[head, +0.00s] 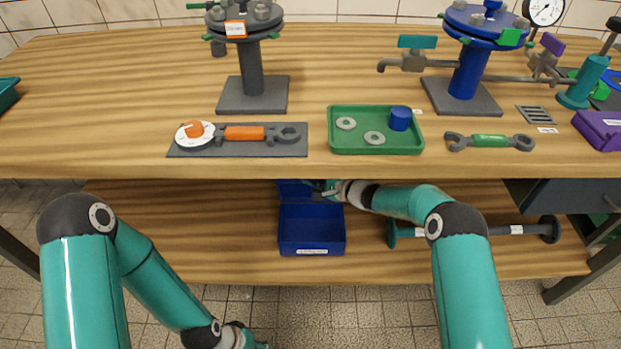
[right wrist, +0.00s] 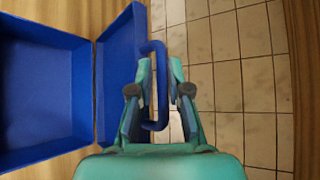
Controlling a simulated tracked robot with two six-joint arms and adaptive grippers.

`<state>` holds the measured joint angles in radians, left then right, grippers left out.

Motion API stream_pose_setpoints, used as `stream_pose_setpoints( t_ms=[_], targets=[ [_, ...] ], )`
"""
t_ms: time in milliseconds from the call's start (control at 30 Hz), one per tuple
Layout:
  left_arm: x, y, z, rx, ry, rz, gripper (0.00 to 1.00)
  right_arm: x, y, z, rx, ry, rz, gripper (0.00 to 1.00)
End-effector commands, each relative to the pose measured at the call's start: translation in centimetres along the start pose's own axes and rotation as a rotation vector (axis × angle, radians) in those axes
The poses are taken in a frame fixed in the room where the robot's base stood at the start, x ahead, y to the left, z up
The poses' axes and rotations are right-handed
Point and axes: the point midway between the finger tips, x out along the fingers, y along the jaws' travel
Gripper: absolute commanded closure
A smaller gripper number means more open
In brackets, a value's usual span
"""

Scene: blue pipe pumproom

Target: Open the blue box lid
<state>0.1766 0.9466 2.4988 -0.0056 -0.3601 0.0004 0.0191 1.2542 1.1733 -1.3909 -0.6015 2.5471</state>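The blue box (head: 312,228) sits on the lower wooden shelf with its inside showing empty. Its lid (head: 294,190) stands raised at the box's back edge, partly hidden by the tabletop. In the right wrist view the lid (right wrist: 116,75) is beside the open box (right wrist: 40,95), with a blue handle (right wrist: 162,90) on its outer face. My right gripper (right wrist: 161,68) is open, its fingers on either side of the handle bar with gaps visible. In the head view the right gripper (head: 325,187) is at the lid. My left gripper (head: 256,344) is low at the bottom edge, fingers mostly cut off.
The tabletop edge overhangs the shelf just above the box. A dark pipe piece (head: 475,231) lies on the shelf to the right. A green tray (head: 340,145) and an orange-handled wrench (head: 244,133) are on the tabletop. The shelf left of the box is clear.

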Motion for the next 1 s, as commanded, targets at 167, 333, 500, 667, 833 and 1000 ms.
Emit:
stream_pose_setpoints(
  t_ms=[167, 333, 500, 667, 833, 1000],
  targets=[
    [0.0, 0.0, 0.0, 0.0, 0.0, 0.0, 0.6, 0.0, 0.0, 0.0, 0.0, 0.0, 0.0, 0.63],
    [0.0, 0.0, 0.0, 0.0, 0.0, 0.0, 0.6, 0.0, 0.0, 0.0, 0.0, 0.001, 0.001, 0.63],
    [-0.1, 0.0, 0.0, 0.0, 0.0, 0.0, 0.6, -0.5, 0.0, -0.1, -0.001, 0.001, 0.001, 0.63],
    [-0.1, 0.0, 0.0, 0.0, 0.0, 0.0, 0.6, -2.2, -0.1, -0.2, 0.002, 0.003, 0.001, 0.63],
    [-0.1, 0.0, 0.0, 0.0, 0.0, 0.0, 0.6, -5.4, -0.1, -0.2, 0.003, 0.004, 0.0, 0.63],
    [0.0, 0.0, 0.0, 0.0, 0.0, 0.0, 0.6, -8.8, 0.0, -0.2, 0.001, 0.003, 0.001, 0.63]
  ],
)
